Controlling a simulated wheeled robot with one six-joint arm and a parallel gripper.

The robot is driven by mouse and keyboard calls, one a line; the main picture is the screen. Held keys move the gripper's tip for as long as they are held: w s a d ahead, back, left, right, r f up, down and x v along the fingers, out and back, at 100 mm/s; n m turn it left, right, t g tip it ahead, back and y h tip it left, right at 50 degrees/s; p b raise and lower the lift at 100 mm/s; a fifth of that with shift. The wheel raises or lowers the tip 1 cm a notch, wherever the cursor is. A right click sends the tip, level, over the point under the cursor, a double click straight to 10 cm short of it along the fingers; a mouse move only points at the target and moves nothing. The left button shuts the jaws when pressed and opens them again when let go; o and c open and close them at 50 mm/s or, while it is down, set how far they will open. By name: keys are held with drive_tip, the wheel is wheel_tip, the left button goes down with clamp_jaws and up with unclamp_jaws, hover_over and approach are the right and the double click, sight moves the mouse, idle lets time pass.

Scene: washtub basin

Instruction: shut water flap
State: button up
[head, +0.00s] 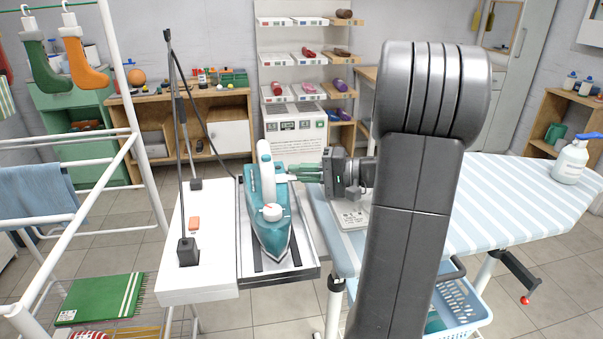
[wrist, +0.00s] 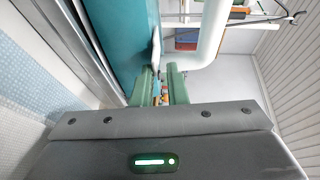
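A small white piece (head: 284,178), which looks like the water flap, sticks out at the iron's right side. In the wrist view a thin white flap (wrist: 156,46) stands out from the teal body (wrist: 117,40), beside the white handle (wrist: 210,35). My gripper (head: 293,173) is right of the iron, its green fingertips close to the flap. In the wrist view the fingers (wrist: 163,75) are slightly apart with nothing between them. Contact with the flap is unclear.
The striped ironing board (head: 500,200) is at the right, with a white spray bottle (head: 572,160) on it. A white drying rack (head: 140,165) stands farther left.

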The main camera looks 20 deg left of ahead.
drive_tip(key=d, duration=0.4)
drive_tip(key=w+d+r, duration=0.1)
drive_tip(key=d, duration=0.4)
drive_tip(key=w+d, duration=0.1)
drive_tip(key=d, duration=0.3)
drive_tip(key=shift+d+r+p, duration=0.3)
drive_tip(key=shift+p, duration=0.05)
drive_tip(key=a, duration=0.4)
drive_tip(key=s+a+f, duration=0.1)
drive_tip(key=a, duration=0.4)
drive_tip(key=s+a, duration=0.1)
drive_tip(key=a, duration=0.3)
drive_tip(key=shift+a+f+b, duration=0.3)
drive_tip(key=shift+b, duration=0.05)
drive_tip(key=shift+d, duration=0.1)
